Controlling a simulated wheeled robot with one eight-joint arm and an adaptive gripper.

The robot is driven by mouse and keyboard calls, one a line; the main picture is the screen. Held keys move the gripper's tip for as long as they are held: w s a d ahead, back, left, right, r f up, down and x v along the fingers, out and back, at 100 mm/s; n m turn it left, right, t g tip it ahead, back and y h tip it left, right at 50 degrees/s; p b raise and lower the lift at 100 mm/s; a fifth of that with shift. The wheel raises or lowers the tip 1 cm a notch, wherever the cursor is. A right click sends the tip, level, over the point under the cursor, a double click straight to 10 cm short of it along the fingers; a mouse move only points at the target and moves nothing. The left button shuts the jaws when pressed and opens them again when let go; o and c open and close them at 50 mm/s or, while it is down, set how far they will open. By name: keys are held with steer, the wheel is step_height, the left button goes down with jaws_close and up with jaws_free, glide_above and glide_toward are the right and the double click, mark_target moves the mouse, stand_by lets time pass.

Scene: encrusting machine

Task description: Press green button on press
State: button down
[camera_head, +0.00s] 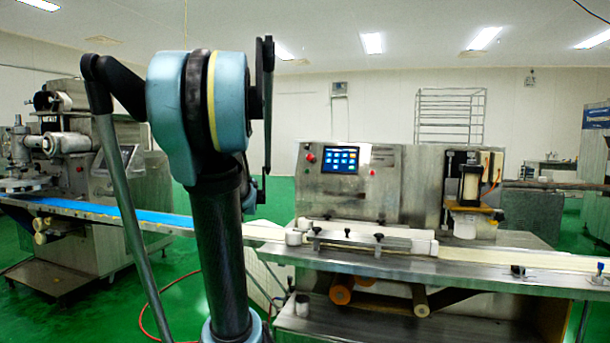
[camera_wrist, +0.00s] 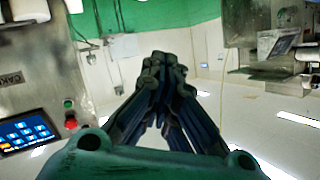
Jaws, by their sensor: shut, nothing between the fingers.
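The press (camera_head: 345,205) is a steel cabinet right of centre in the head view, with a lit blue screen (camera_head: 341,160) on its face. In the wrist view, which appears upside down, a small green button (camera_wrist: 68,103) sits on the steel panel at the left, near a larger red button (camera_wrist: 71,123) and the screen (camera_wrist: 28,131). My gripper (camera_wrist: 165,65) is shut and empty in the middle of the wrist view, apart from the green button and to its right.
A conveyor (camera_head: 480,258) runs along the front of the press, with white guide rails and black knobs on it. Another machine (camera_head: 75,180) with a blue belt (camera_head: 120,214) stands at the left. A wire rack (camera_head: 450,115) is behind the press.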

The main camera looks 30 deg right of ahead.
mark_target(307, 171)
steer(key=w+d+r+m+t+h, duration=0.1)
steer(key=d+r+m+h, duration=0.3)
steer(key=d, duration=0.9)
steer(key=w+d+r+m+h, duration=0.1)
steer(key=d+r+m+h, duration=0.3)
steer(key=d, duration=0.9)
step_height(307, 171, up, 5)
steer(key=shift+d+f+t+h, duration=0.15)
steer(key=shift+d+t+h, duration=0.2)
steer(key=shift+h, duration=0.85)
steer(key=shift+w+a, duration=0.1)
steer(key=shift+w, duration=0.05)
steer(key=w+d+f, duration=0.4)
steer(key=w+d, duration=0.1)
steer(key=d, duration=0.1)
steer(key=shift+w+d+f, duration=0.1)
steer(key=shift+w+d, duration=0.1)
steer(key=shift+d, duration=0.1)
